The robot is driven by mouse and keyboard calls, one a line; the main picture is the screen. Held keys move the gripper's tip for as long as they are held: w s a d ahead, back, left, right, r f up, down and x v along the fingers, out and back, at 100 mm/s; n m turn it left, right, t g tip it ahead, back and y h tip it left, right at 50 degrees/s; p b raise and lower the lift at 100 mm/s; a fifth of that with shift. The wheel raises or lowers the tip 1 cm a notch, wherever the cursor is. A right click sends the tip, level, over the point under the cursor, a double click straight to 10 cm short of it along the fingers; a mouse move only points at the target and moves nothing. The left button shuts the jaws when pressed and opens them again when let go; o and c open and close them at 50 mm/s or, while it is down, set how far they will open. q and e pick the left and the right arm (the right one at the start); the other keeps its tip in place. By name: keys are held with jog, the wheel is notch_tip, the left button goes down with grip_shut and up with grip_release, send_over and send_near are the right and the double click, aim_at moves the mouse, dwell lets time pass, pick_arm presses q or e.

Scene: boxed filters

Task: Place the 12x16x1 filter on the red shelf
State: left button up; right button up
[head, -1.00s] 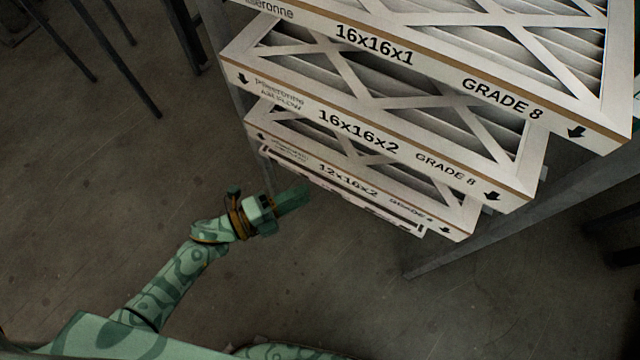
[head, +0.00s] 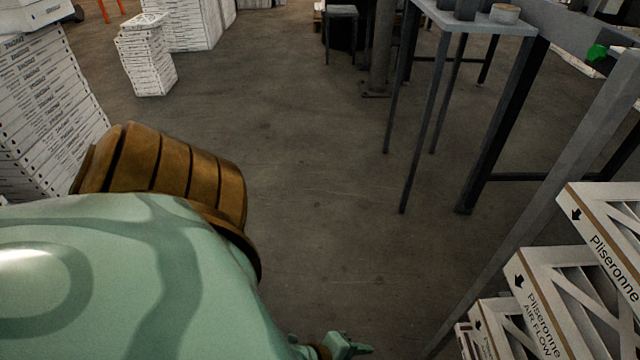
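A stack of white-framed boxed filters (head: 540,310) stands on a rack at the lower right, cut off by the picture edge. Their visible sides read "Pliseronne" and "AIR FLOW"; no size label shows, so I cannot tell which is the 12x16x1 filter. A narrow white edge (head: 464,342) shows at the lower left of this stack. No red shelf is in view. My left gripper (head: 355,348), small and green, is at the bottom edge, left of the stack and apart from it in the picture. Its fingers are too cut off to judge. My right gripper is not in view.
A grey metal post (head: 560,190) rises beside the filters. A grey table (head: 480,22) with containers on top stands at the upper right. Tall white box stacks (head: 45,120) and a smaller stack (head: 147,62) are at the left. The middle floor (head: 310,170) is clear.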

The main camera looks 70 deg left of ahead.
pick_arm(q)
jog(key=s+a+n+g+y, duration=0.1)
jog(key=s+g, duration=0.3)
jog(key=s, duration=0.4)
jog(key=s+a+r+n+g+y, duration=0.1)
jog(key=s+n+g, duration=0.3)
jog(key=s, duration=0.5)
jog(key=shift+a+n+y, duration=0.3)
jog(key=shift+a, duration=0.15)
